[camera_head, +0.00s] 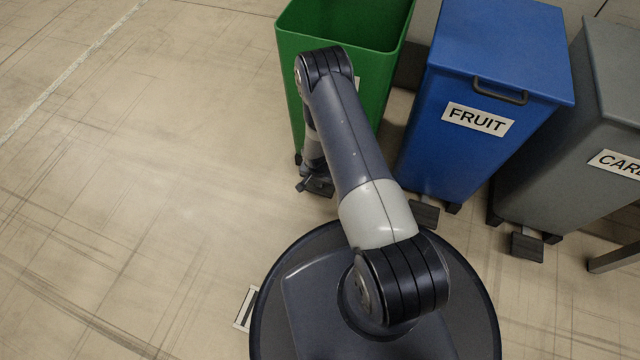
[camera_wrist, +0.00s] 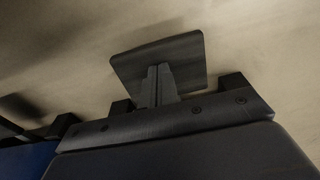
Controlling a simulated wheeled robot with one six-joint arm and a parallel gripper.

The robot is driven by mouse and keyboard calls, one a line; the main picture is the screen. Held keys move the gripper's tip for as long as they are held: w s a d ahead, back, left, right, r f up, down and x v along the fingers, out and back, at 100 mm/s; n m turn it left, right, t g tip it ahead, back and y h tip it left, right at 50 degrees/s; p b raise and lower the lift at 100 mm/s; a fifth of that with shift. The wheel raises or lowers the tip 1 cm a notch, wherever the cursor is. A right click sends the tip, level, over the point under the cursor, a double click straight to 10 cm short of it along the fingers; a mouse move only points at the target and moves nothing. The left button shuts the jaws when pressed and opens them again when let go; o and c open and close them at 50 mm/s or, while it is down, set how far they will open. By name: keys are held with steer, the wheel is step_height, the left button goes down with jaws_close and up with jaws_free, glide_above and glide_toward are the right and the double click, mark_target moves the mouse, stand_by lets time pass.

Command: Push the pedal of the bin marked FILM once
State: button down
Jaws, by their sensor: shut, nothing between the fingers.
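The green bin (camera_head: 289,95) stands at the top centre with its top open and its inside showing. My arm covers most of its front; only a white edge of its label shows, so I cannot read it. Its dark pedal (camera_head: 321,188) is low at its front, partly behind my gripper (camera_head: 304,184). In the wrist view the pedal (camera_wrist: 190,60) is a dark flat plate, and my gripper's closed fingers (camera_wrist: 159,72) overlap it. The gripper is shut and empty. I cannot tell whether the fingertips touch the pedal.
A closed blue bin marked FRUIT (camera_head: 430,150) stands right of the green one, with its pedal (camera_head: 424,214) in front. A grey bin (camera_head: 545,180) with a partly cut-off label stands farther right, with its own pedal (camera_head: 527,247). The floor at left is clear.

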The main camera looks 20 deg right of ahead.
step_height(320, 180, down, 2)
steer(key=shift+r, duration=0.15)
steer(key=shift+s+a+r, duration=0.3)
steer(key=shift+s+a, duration=0.15)
steer(key=shift+s, duration=0.2)
steer(key=shift+s+a+r, duration=0.3)
steer(key=shift+s+a, duration=0.15)
steer(key=shift+s, duration=0.15)
steer(key=shift+r, duration=0.1)
step_height(320, 180, up, 10)
steer(key=p, duration=0.4)
steer(key=shift+s+a+r, duration=0.25)
steer(key=shift+s+a, duration=0.05)
steer(key=shift+s, duration=0.1)
